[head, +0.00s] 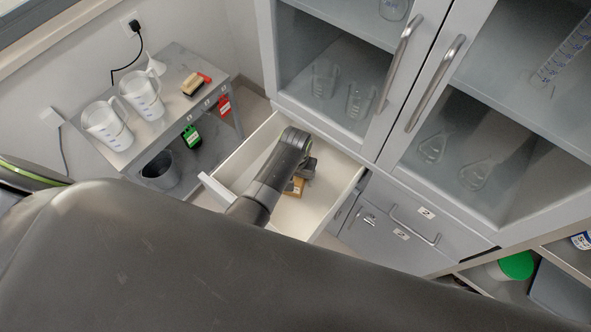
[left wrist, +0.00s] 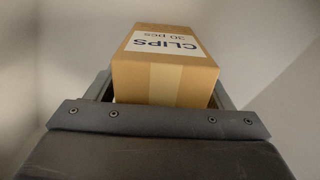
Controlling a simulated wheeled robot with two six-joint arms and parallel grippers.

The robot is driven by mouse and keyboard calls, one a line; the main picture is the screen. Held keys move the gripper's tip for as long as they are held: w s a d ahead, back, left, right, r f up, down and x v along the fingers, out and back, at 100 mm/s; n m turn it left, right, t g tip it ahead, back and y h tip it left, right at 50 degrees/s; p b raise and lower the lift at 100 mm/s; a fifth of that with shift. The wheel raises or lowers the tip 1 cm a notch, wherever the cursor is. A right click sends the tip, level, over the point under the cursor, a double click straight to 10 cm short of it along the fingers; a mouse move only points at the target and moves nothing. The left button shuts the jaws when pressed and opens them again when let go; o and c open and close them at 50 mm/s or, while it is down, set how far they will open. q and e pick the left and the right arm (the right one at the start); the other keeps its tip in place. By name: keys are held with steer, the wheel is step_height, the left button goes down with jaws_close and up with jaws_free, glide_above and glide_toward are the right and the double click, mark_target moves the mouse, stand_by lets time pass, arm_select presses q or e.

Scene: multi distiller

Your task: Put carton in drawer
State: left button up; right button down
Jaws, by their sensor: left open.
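The drawer (head: 338,176) below the cabinet is pulled open, with white inner walls. A small brown carton (head: 297,187) is inside it, partly hidden under my left gripper (head: 304,170). In the left wrist view the carton (left wrist: 165,75) has a white label reading "CLIPS". It lies between the two open fingers of my left gripper (left wrist: 162,92), with pale drawer surfaces around it. The fingers are open beside the carton; whether they touch it cannot be told. My right gripper is not in view.
The glass-door cabinet (head: 388,140) stands over the drawer. A shelf with a green-lidded container (head: 515,266) is at the right.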

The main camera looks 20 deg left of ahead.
arm_select(q)
step_height(320, 180, up, 12)
steer(key=shift+p, duration=0.45)
stand_by(0.5)
